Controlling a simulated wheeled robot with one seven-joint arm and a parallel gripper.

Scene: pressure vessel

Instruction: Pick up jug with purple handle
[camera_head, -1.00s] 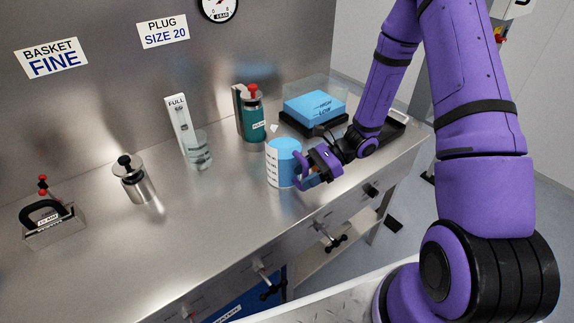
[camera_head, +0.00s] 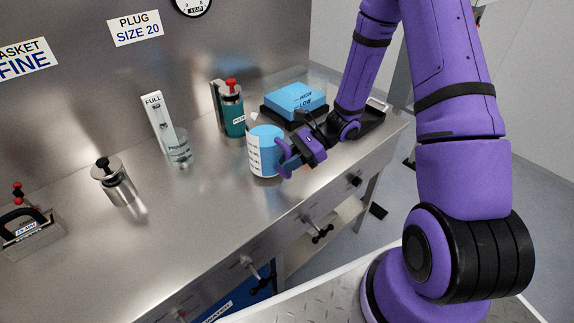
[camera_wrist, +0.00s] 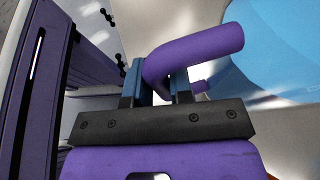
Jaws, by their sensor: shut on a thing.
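The jug (camera_head: 265,150) is a blue cylinder with a white band of markings on its left side and a purple handle (camera_head: 284,152) on its right. It stands upright on or just above the steel counter; I cannot tell which. My gripper (camera_head: 290,158) is at the jug's right side, shut on the handle. In the wrist view the purple handle (camera_wrist: 195,52) passes between the two fingers (camera_wrist: 157,85), with the blue jug body (camera_wrist: 282,45) at the upper right. The finger contact is partly hidden in the head view.
Behind the jug stand a green canister with a red knob (camera_head: 233,115) and a blue block on a black tray (camera_head: 294,98). A clear vessel with a FULL gauge (camera_head: 178,148) and a steel pot (camera_head: 114,182) are to the left. The counter in front of them is clear.

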